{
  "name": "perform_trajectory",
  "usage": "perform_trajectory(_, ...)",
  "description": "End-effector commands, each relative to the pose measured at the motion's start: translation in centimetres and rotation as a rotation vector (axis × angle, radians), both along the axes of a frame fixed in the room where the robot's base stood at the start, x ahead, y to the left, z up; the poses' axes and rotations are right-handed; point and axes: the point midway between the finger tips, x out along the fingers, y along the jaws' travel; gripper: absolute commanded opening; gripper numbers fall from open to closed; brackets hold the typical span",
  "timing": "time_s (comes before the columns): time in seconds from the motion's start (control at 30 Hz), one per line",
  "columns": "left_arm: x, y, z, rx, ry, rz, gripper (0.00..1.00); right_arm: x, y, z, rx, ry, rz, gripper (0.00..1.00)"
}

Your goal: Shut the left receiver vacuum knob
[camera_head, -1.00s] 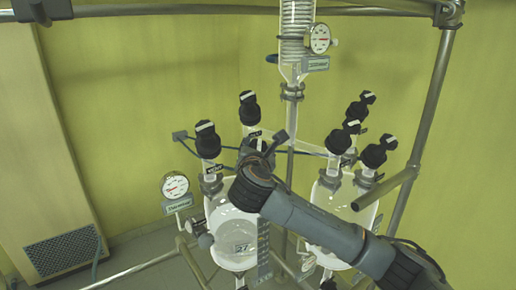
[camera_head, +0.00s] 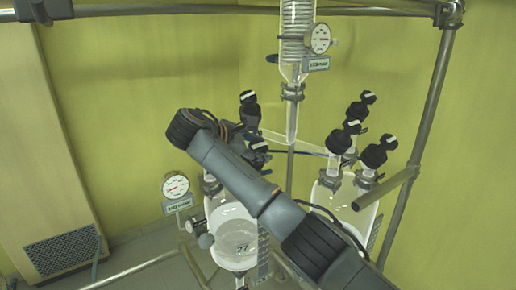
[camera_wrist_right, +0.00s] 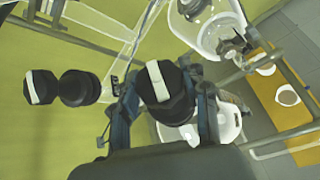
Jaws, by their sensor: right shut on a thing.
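My right gripper (camera_wrist_right: 167,107) has its fingers on both sides of a black knob with a white bar on top (camera_wrist_right: 158,82), in the middle of the right wrist view. The bar runs nearly up and down there, slightly tilted. This seems to be the vacuum knob of the left receiver (camera_head: 232,228), a glass vessel at lower middle in the head view. There my right arm covers the front-left knob, and the fingertips are hidden. My left gripper is not in view.
Another black knob (camera_head: 249,108) stands behind my arm. Several black knobs top the right receiver (camera_head: 328,197). A round gauge (camera_head: 175,185) sits left of the left receiver, another gauge (camera_head: 318,38) by the central column. A metal frame post (camera_head: 426,115) stands at right.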

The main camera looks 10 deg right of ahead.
Motion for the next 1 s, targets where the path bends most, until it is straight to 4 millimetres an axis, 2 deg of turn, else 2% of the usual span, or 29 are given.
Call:
perform_trajectory(0.4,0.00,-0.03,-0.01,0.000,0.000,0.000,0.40,-0.02,-0.01,0.02,0.086,0.036,-0.162,0.14)
perform_trajectory(1.0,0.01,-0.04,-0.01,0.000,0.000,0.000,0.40,-0.02,-0.05,-0.13,0.115,0.047,-0.213,0.14)
